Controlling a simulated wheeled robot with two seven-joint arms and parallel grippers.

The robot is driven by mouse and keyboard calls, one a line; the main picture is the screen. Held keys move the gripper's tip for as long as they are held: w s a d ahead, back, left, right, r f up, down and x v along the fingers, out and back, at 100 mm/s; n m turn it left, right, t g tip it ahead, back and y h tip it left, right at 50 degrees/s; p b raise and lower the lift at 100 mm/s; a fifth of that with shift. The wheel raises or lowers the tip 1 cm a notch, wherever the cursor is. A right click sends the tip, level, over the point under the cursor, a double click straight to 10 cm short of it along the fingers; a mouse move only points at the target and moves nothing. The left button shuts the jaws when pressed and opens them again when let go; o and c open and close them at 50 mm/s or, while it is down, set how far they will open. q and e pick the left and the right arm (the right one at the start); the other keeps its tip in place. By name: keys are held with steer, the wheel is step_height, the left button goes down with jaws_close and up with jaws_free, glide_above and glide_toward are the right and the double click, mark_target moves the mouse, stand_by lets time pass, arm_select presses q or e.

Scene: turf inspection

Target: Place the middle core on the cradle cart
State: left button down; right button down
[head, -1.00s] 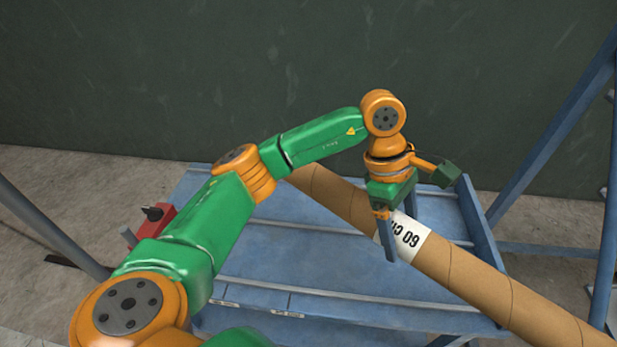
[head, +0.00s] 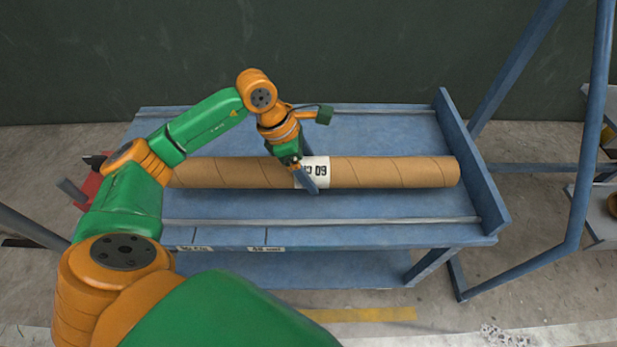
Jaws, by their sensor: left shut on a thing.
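The core, a brown cardboard tube (head: 390,172) with a white label marked 60 cm, lies level and lengthwise over the blue cradle cart (head: 350,232). My left gripper (head: 308,180) is shut on the tube at its label, near the middle. The tube lies between the cart's front and rear rails; I cannot tell whether it touches the deck. The tube's left end is hidden behind my left arm. My right gripper is not in view.
The cart has an upright end plate (head: 470,165) on the right, beyond the tube's right end. A blue frame (head: 592,130) stands to the right of the cart. A dark wall (head: 400,50) is behind. A red part (head: 88,188) shows at the cart's left end.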

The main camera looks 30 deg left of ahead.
arm_select(q)
step_height(320, 180, down, 3)
steer(key=shift+a+f, duration=0.1)
jaws_free()
steer(key=p+v, duration=0.1)
steer(key=v, duration=1.1)
